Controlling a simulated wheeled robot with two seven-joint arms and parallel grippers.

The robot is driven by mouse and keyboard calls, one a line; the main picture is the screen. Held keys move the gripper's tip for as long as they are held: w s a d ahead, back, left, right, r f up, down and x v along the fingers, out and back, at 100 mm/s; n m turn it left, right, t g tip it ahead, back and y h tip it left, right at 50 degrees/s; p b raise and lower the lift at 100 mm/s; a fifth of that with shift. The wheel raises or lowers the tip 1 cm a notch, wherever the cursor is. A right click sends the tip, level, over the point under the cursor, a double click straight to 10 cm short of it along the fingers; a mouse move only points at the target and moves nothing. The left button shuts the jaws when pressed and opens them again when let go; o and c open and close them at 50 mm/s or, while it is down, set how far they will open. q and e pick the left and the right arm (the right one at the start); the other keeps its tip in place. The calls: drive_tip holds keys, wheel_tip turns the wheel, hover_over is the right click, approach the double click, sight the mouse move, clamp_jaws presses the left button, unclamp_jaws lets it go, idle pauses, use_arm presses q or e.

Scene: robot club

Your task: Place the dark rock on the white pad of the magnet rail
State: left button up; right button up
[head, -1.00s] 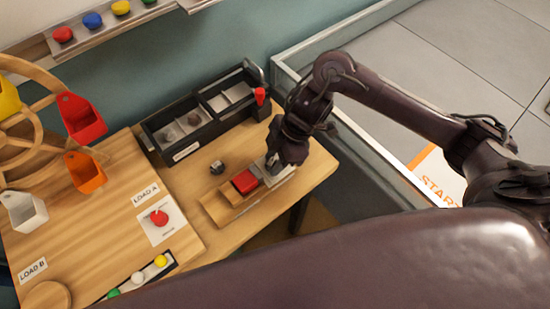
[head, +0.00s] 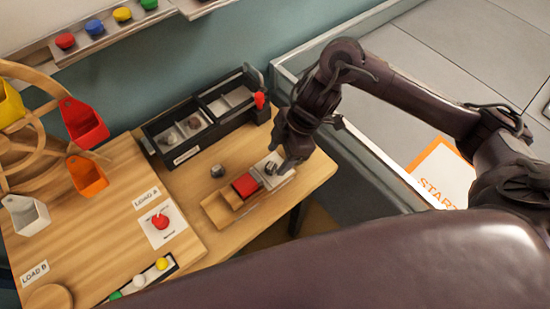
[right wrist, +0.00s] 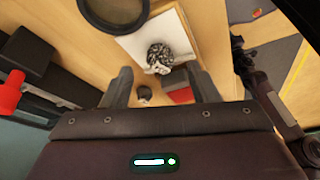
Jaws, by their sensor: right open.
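The magnet rail (head: 219,212) is a wooden strip on the small table, with a red block (head: 245,186) and a white pad (head: 284,178). A dark rock (head: 271,168) sits on the white pad; it shows speckled on the pad in the right wrist view (right wrist: 160,54). A second dark rock (head: 217,171) lies on bare wood to the left of the rail. My right gripper (head: 285,162) is open and empty, just above and beside the rock on the pad, its fingers (right wrist: 160,86) apart from it. My left gripper is not in view.
A black divided tray (head: 186,154) with rocks in its left compartment stands behind the rail. A red knob (head: 260,100) stands at its right end. A larger wooden board (head: 110,215) with a red button and coloured bins is at left.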

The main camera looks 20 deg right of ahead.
drive_tip(key=p+v, duration=0.1)
drive_tip(key=v, duration=0.7)
drive_tip(key=shift+r, duration=0.25)
drive_tip(key=shift+s, duration=0.1)
